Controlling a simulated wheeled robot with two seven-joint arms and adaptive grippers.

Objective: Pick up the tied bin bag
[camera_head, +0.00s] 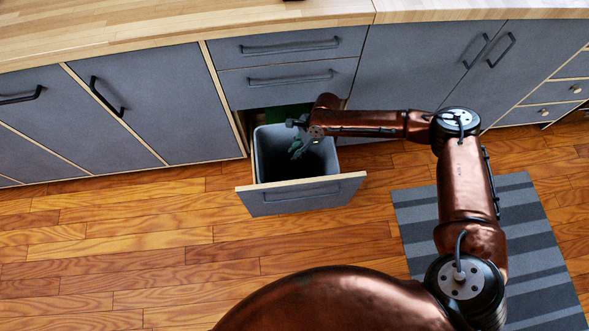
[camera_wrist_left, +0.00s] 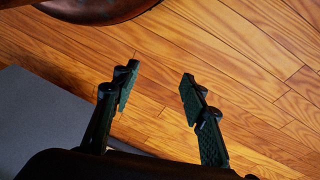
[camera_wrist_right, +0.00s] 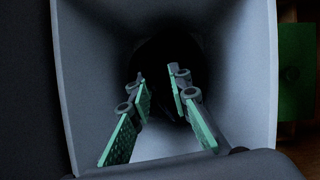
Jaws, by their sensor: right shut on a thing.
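A grey bin (camera_head: 268,150) stands in the pulled-out drawer below the counter. My right gripper (camera_head: 297,143) reaches down into its mouth from the right. In the right wrist view the bin's pale walls (camera_wrist_right: 85,50) surround the gripper (camera_wrist_right: 160,80). A dark, almost black mass, which looks like the bin bag (camera_wrist_right: 165,50), lies deep in the bin at the fingertips. The fingers are closed on it with a narrow gap between them. Its knot and outline are lost in shadow. My left gripper (camera_wrist_left: 158,85) is open and empty above the wooden floor.
The drawer front (camera_head: 300,195) sticks out over the floor. Closed grey cabinets (camera_head: 150,105) stand on both sides. A green object (camera_wrist_right: 297,70) sits behind the bin. A striped grey rug (camera_head: 540,250) lies at right. The wooden floor (camera_head: 130,270) at left is clear.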

